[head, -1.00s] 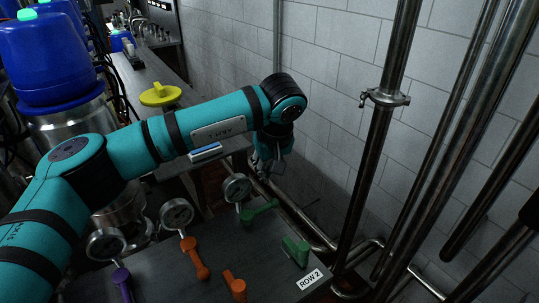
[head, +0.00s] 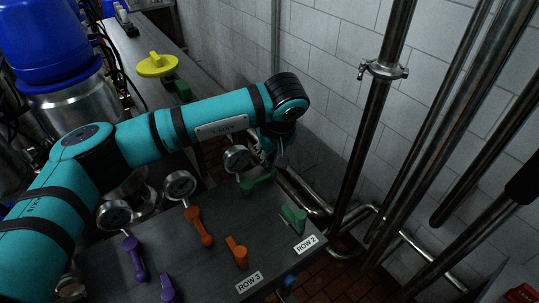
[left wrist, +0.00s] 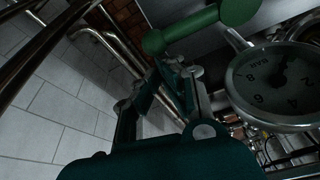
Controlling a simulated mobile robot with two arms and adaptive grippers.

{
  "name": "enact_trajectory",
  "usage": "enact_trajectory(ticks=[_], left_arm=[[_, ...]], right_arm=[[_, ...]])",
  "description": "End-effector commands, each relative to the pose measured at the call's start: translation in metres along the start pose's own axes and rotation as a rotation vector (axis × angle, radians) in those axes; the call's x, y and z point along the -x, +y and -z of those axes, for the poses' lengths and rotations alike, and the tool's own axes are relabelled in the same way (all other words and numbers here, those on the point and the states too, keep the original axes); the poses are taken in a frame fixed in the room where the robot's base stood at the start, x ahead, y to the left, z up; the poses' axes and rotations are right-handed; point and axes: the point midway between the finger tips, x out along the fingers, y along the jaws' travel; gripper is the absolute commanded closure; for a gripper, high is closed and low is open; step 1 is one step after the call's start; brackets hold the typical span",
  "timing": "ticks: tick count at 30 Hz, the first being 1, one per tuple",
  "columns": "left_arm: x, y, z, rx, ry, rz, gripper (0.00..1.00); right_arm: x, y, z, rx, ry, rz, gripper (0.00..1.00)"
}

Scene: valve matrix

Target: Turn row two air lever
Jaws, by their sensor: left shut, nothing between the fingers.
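Two green levers carry the row 2 end of the grey panel in the head view. One green lever (head: 258,185) is beside a round gauge (head: 237,160); the other green lever (head: 294,219) is by the ROW 2 label (head: 305,243). My left gripper (head: 279,158) is shut and empty, just beyond the gauge-side lever and partly hidden by my wrist. In the left wrist view, my fingers (left wrist: 186,92) are below a green lever (left wrist: 200,27) and left of the gauge (left wrist: 280,84). Contact is not clear. The right gripper is not seen.
Orange levers (head: 199,227) and purple levers (head: 134,258) stand on the same panel, with a ROW 3 label (head: 249,282). Metal pipes (head: 368,140) rise at the right before a tiled wall (head: 330,60). A yellow handle (head: 157,65) is farther back.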

Motion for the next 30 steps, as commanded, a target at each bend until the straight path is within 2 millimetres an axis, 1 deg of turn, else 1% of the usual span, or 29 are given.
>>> enact_trajectory(ticks=[5, 10, 20, 26, 30], left_arm=[[-0.001, 0.002, -0.003, -0.035, 0.001, -0.011, 1.00], [0.000, 0.003, -0.005, -0.059, 0.001, -0.019, 1.00], [0.001, 0.005, -0.010, -0.119, 0.000, -0.038, 1.00], [0.001, 0.009, -0.018, -0.211, 0.002, -0.068, 1.00], [0.002, 0.011, -0.028, -0.317, 0.002, -0.102, 1.00]], right_arm=[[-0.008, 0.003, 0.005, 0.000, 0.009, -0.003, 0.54], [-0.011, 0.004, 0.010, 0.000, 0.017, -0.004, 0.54], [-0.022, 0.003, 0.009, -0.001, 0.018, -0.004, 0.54], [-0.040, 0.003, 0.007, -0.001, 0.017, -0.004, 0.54], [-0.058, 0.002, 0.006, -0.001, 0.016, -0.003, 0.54]])
